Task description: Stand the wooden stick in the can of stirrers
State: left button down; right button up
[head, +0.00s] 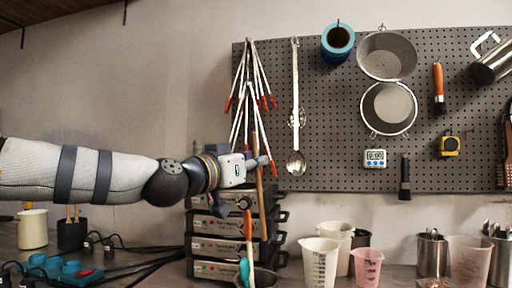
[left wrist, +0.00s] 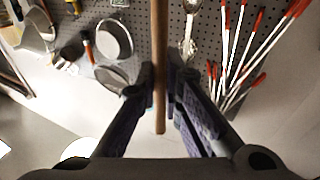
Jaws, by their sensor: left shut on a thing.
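My left gripper (head: 262,162) reaches in from the left in the head view and is shut on the wooden stick (head: 260,195). The stick hangs roughly upright, its lower part reaching down in front of the stacked units. In the left wrist view the stick (left wrist: 160,70) stands between the two fingers (left wrist: 162,95), with its rounded end just past them. A grey can (head: 264,279) at the bottom of the head view holds stirrers, among them a turquoise one (head: 244,270) and a thin upright one (head: 249,240). The can's lower part is cut off. My right gripper is not in view.
Stacked dark units (head: 215,246) stand behind the can. Right of it are a white measuring beaker (head: 319,262), a pink cup (head: 367,266) and metal containers (head: 431,255). Red-tipped white sticks (head: 240,95) and a ladle (head: 295,120) hang on the pegboard (head: 330,110).

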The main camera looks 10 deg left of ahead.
pick_arm(q)
jog(key=f+b, duration=0.1)
jog(key=f, duration=0.4)
jog(key=f+b, duration=0.2)
jog(key=f, duration=0.4)
jog(key=w+f+b, duration=0.1)
jog(key=f, duration=0.4)
jog(key=shift+d+f+b, duration=0.25)
jog(key=shift+b, duration=0.05)
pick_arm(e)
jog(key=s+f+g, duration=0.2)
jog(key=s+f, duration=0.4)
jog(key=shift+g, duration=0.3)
pick_arm(q)
jog(key=c, duration=1.7)
grip_release()
jog(key=shift+o, duration=0.2)
send_near(262, 235)
jog(key=v, duration=0.3)
jog(key=shift+s+a, duration=0.1)
